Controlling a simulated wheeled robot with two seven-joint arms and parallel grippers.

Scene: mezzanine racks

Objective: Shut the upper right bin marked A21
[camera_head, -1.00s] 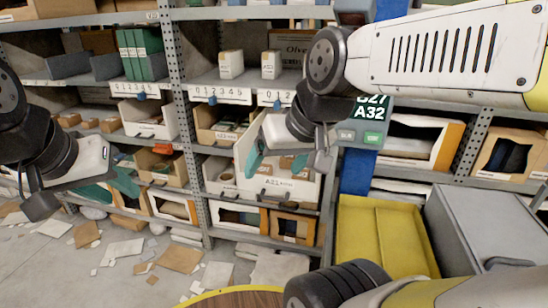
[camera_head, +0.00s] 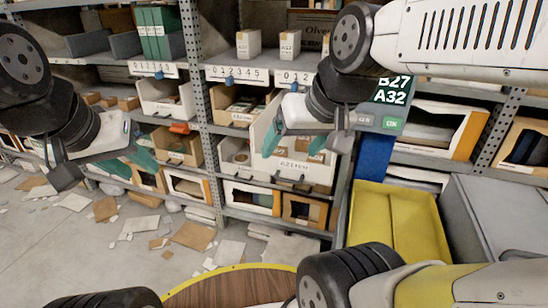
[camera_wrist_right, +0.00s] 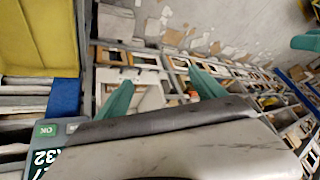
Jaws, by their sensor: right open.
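The white bin marked A21 (camera_head: 292,166) is on the rack's lower middle shelf in the head view. It juts out past its neighbours, with its tall left side panel (camera_head: 262,122) showing. My right gripper (camera_head: 294,142) is open in front of this bin, its teal fingers apart and nothing between them; it covers part of the bin. In the right wrist view the bin's white panels (camera_wrist_right: 148,97) show between the fingers. I cannot tell whether they touch it. My left gripper (camera_head: 130,162) is to the left with its teal fingers apart and empty.
A yellow bin (camera_head: 398,228) and a grey case (camera_head: 500,215) stand at the right, near my right arm. A round wooden top (camera_head: 230,285) is at the bottom. Scattered papers and cardboard (camera_head: 193,236) lie on the floor at left.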

